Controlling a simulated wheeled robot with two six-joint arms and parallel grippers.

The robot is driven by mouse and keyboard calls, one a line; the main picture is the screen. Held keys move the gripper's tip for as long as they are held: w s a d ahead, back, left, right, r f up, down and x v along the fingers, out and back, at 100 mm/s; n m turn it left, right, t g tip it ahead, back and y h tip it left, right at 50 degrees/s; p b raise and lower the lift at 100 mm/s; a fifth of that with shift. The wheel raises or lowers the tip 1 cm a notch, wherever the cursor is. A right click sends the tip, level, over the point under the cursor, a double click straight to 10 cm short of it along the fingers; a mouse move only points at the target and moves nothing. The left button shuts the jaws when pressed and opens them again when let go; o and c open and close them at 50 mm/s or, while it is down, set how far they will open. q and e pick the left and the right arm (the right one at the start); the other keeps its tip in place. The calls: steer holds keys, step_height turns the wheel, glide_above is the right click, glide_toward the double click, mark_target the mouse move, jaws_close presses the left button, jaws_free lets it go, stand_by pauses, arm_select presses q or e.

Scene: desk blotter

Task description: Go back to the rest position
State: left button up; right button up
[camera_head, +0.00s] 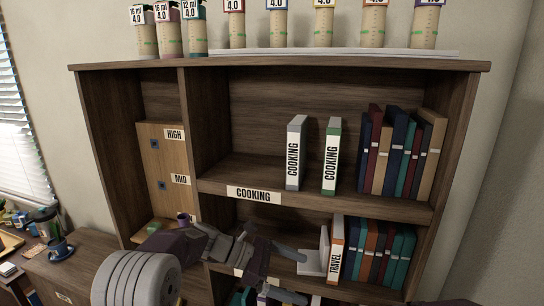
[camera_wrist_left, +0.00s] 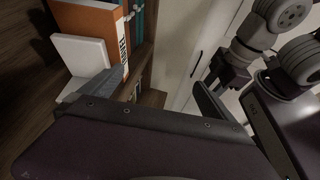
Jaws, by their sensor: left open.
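My left gripper (camera_head: 298,275) reaches in from the left in front of the lower shelf. Its two fingers are spread with nothing between them, and they also show in the left wrist view (camera_wrist_left: 140,88). Just beyond the fingertips, an orange book marked TRAVEL (camera_head: 336,248) stands beside a white bookend (camera_head: 313,262) on the lower shelf. In the wrist view the orange book (camera_wrist_left: 95,25) and white bookend (camera_wrist_left: 80,54) are close to one finger; I cannot tell if they touch.
The wooden bookcase (camera_head: 320,204) holds two COOKING books (camera_head: 294,154) and a row of books (camera_head: 400,155) above, and more books (camera_head: 380,255) below. Labelled jars (camera_head: 325,25) stand on top.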

arm_select(q)
steer(key=s+a+f+m+t+y, duration=0.1)
steer(key=s+a+f+m+y, duration=0.5)
steer(key=a, duration=0.5)
steer(key=s+a+f+m+t+y, duration=0.1)
steer(key=s+a+f+m+y, duration=0.6)
steer(key=s+a+f+m, duration=0.2)
steer(key=s+a, duration=0.2)
steer(key=a, duration=0.1)
steer(key=shift+s+a+f+m, duration=0.2)
steer(key=shift+a+f+m, duration=0.1)
steer(key=shift+m, duration=0.1)
